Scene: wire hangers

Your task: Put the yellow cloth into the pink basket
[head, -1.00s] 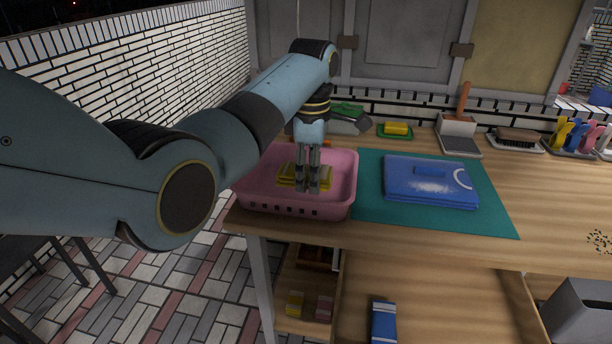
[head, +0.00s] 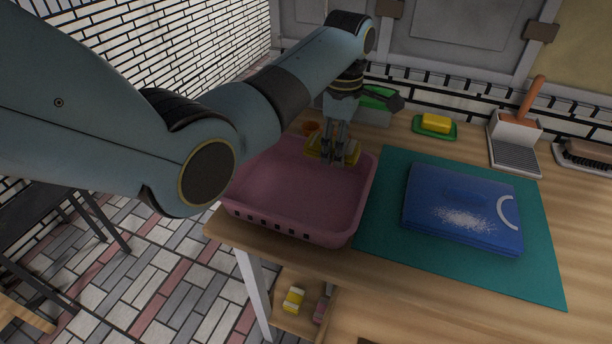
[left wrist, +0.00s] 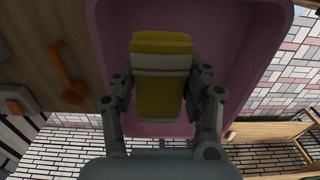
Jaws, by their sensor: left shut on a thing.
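The yellow cloth (head: 318,146) is folded and shows a pale band in the left wrist view (left wrist: 162,98). My left gripper (head: 338,158) is shut on it, with one finger on each side of the cloth in the left wrist view. The pink basket (head: 290,228) stands at the table's left front corner, and it also fills much of the left wrist view (left wrist: 240,70). The cloth is at the basket's back side, near the rear rim. I cannot tell whether it touches the basket. My right gripper is not in view.
A teal mat (head: 380,232) with a blue board (head: 425,215) bearing white powder lies right of the basket. Behind are a yellow sponge on a green dish (head: 440,131), a green-topped box (head: 375,115) and a dustpan (head: 512,150). The basket's front interior is clear.

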